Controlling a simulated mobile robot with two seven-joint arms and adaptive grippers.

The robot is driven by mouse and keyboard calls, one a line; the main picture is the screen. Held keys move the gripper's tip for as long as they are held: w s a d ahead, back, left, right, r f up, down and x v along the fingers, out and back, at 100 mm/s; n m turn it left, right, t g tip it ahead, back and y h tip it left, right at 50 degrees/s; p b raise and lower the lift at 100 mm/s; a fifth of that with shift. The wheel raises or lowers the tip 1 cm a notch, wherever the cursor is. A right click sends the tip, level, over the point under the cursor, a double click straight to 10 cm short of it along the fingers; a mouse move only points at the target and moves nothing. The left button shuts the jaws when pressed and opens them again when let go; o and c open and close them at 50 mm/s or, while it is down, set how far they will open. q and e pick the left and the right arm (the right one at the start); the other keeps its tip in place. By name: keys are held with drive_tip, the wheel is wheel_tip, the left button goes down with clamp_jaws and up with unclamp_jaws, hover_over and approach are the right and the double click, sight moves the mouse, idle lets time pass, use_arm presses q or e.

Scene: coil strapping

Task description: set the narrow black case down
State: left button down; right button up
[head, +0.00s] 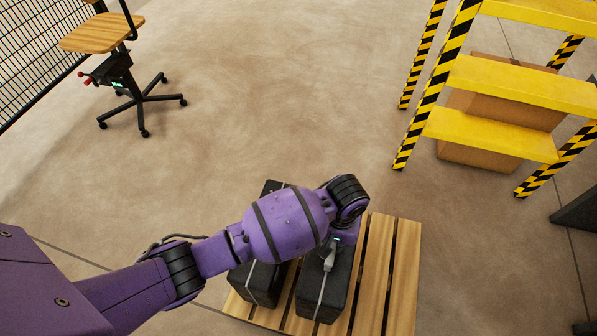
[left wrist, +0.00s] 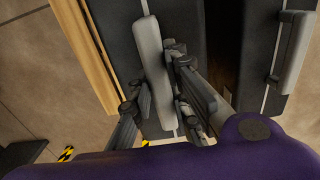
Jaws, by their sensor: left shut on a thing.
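My left gripper (left wrist: 155,92) is shut on the pale grey handle (left wrist: 151,60) of a black case (left wrist: 118,45) with a light strap around it. In the head view this held case (head: 325,292) is the right one of two, over the wooden pallet (head: 404,270). It looks upright; I cannot tell whether its bottom touches the slats. My purple arm covers part of it. My right gripper is in neither view.
A second strapped black case (head: 256,284) stands close on the left, its handle (left wrist: 293,52) free. Bare slats lie to the right. A yellow shelf (head: 490,140) with cardboard boxes (head: 480,158) stands back right, a stool (head: 125,80) back left. Open floor lies between.

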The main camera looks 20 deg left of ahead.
use_arm(q)
drive_tip(key=shift+w+f+b, duration=0.25)
drive_tip(key=shift+w+f, duration=0.3)
drive_tip(key=shift+w, duration=0.3)
drive_tip(key=shift+w+f+b, duration=0.25)
drive_tip(key=shift+w+f, duration=0.25)
drive_tip(key=shift+w, duration=0.35)
wheel_tip(320, 180, down, 3)
drive_tip(key=shift+w+f+b, duration=0.15)
drive_tip(key=shift+b, duration=0.5)
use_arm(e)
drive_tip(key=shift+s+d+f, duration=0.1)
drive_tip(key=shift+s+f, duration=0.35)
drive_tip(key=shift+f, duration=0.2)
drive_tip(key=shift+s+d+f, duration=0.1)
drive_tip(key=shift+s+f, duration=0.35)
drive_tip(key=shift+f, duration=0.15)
use_arm(q)
drive_tip(key=c, duration=1.7)
unclamp_jaws()
drive_tip(key=shift+a+f, duration=0.1)
drive_tip(key=shift+f, duration=0.05)
drive_tip(key=shift+o, duration=0.2)
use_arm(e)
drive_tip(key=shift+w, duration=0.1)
